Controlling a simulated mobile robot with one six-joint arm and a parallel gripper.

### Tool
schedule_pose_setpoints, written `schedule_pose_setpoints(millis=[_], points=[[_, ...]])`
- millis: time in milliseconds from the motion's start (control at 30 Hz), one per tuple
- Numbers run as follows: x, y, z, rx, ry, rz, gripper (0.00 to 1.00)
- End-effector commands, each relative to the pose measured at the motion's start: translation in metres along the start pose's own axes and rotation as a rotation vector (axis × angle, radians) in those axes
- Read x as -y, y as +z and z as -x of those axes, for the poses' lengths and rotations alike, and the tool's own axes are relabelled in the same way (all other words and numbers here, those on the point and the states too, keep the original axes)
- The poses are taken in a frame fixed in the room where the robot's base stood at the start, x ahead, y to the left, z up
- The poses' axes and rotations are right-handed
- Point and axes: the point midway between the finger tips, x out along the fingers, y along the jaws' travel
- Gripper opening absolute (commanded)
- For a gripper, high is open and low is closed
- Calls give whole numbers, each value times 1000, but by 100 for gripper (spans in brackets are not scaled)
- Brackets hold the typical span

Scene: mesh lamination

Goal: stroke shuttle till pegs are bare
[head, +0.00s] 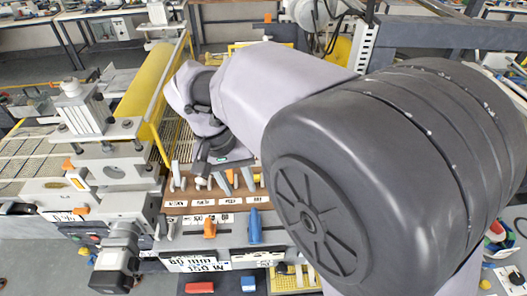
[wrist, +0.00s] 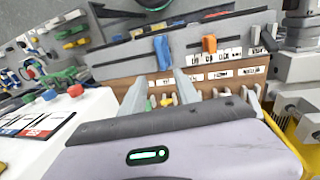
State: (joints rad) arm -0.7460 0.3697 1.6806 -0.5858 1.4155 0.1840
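A brown peg board (head: 190,206) with white labels carries a row of short white, orange and yellow pegs; it also shows in the wrist view (wrist: 125,88). I cannot tell which part is the shuttle. A grey rail in front of the board bears an orange handle (head: 209,228) and a blue handle (head: 254,226); in the wrist view they are the orange handle (wrist: 209,45) and the blue handle (wrist: 162,52). My gripper (head: 238,178) is above the peg row, its two grey fingers apart, and shows in the wrist view (wrist: 160,90). Nothing is visibly clamped. Its body hides part of the pegs.
A grey clamp machine (head: 115,165) stands left of the board, with a yellow beam (head: 150,80) behind it. My arm covers the right side of the head view. A white panel (wrist: 75,125) with coloured buttons stands at left in the wrist view.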

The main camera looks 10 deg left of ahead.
Motion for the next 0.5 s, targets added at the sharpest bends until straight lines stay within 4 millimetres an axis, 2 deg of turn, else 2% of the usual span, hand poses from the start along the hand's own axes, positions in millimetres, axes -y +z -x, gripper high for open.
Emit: schedule_pose_setpoints(millis=[33,300,500], points=[[1,1,-22,5,3,-1,38],[0,0,-101,3,3,-1,38],[0,0,-133,0,2,-2,38]])
